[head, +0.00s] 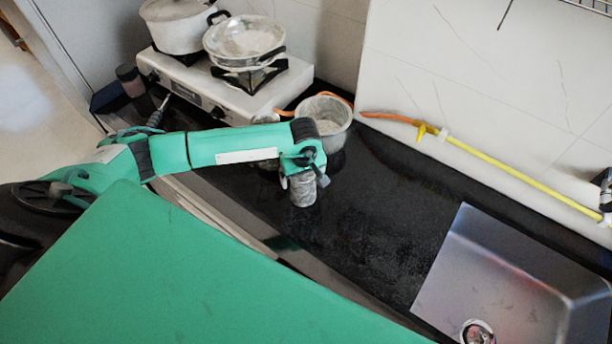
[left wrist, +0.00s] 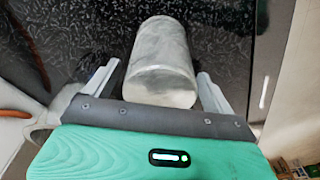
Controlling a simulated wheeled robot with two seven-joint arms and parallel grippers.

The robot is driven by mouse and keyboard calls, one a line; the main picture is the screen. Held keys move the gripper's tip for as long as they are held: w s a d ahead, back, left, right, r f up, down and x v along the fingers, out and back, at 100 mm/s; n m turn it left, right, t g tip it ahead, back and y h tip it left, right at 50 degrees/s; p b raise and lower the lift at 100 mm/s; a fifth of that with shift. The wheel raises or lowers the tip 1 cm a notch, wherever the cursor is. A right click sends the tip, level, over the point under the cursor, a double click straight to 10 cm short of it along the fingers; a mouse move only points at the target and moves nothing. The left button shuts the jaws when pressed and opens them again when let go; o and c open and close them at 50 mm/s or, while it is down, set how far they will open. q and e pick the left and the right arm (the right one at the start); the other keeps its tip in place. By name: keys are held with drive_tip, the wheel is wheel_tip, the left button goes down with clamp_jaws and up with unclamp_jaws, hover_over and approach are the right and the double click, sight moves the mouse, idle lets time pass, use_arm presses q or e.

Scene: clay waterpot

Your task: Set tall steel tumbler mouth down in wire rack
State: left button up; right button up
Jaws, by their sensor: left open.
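A grey steel tumbler (head: 303,190) stands on the black counter in the head view. It also shows in the left wrist view (left wrist: 160,60), where a smooth, closed-looking round end faces the camera. My left gripper (head: 300,178) is at the tumbler. In the left wrist view its fingers (left wrist: 158,85) are open on either side of the tumbler, with a gap visible at the right finger. A wire rack (head: 590,6) is partly in view at the top right corner, mostly cut off by the frame. My right gripper is not in view.
A metal pot (head: 327,117) stands behind the tumbler. A stove (head: 235,92) with a pot and pan stands at the back left. A steel sink (head: 490,265) is at the right. A yellow hose (head: 520,175) runs along the wall. The counter between tumbler and sink is clear.

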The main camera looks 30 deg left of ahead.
use_arm(q)
drive_tip(key=r+b, duration=0.1)
drive_tip(key=d+r+b, duration=0.1)
drive_tip(key=r, duration=0.1)
drive_tip(key=r+b, duration=0.1)
drive_tip(key=r, duration=0.1)
drive_tip(key=shift+s+d, duration=0.15)
drive_tip(key=shift+s, duration=0.1)
wheel_tip(320, 180, up, 9)
drive_tip(key=b, duration=0.1)
drive_tip(key=shift+s+d+f+b, duration=0.15)
drive_tip(key=shift+s+d+b, duration=0.15)
drive_tip(key=shift+s+d, duration=0.1)
drive_tip(key=shift+s, duration=0.1)
